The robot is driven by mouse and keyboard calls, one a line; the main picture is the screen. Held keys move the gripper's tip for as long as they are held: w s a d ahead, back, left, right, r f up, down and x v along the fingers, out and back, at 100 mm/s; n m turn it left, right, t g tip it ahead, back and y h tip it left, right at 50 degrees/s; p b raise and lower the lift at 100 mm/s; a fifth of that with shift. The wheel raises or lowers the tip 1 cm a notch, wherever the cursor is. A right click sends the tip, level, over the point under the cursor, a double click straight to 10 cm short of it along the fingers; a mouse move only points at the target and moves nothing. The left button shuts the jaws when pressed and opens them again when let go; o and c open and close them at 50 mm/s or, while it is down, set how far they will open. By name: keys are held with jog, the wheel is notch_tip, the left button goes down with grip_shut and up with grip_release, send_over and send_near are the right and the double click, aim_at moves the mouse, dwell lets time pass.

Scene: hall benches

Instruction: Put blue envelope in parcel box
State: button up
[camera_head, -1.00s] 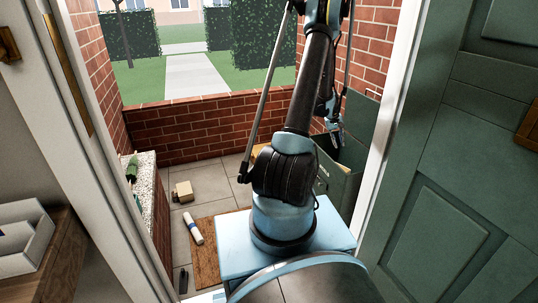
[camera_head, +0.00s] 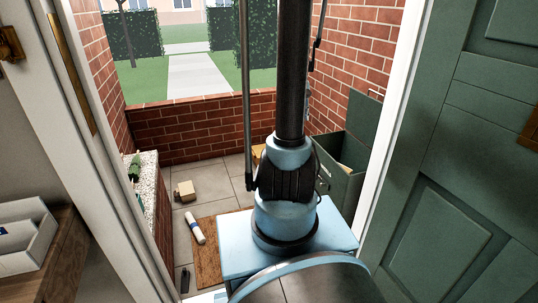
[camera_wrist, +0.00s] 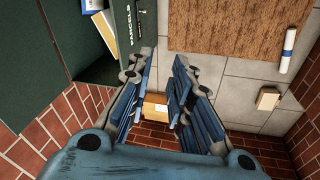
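The green parcel box (camera_head: 340,188) stands on the porch floor against the right brick wall, its lid raised. In the wrist view its front, lettered PARCELS (camera_wrist: 125,38), is at upper left. Inside it, a blue-edged flat piece (camera_wrist: 92,5) shows at the top edge, probably the blue envelope, cut off by the frame. A tan flat item (camera_wrist: 105,32) leans beside it. My gripper (camera_wrist: 165,58) is open and empty beside the box, with bare floor showing between its fingers. It is out of the head view.
A cardboard parcel (camera_wrist: 155,107) is on the floor beyond my fingers. Brick walls (camera_head: 200,125) enclose the porch. A green door (camera_head: 450,180) stands at right.

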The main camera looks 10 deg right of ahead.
jog(key=s+a+r+n+y, duration=0.1)
jog(key=s+a+r, duration=0.2)
jog(key=s+a, duration=1.05)
jog(key=s+a+f, duration=0.2)
jog(key=s+a, duration=0.2)
jog(key=s, duration=0.2)
jog(key=s+a+f+t+y, duration=0.1)
jog(key=s+a+f, duration=0.1)
jog(key=s+a, duration=0.2)
jog(key=shift+s+f+n+y, duration=0.3)
jog(key=shift+s+n, duration=0.1)
jog(key=shift+s, duration=0.6)
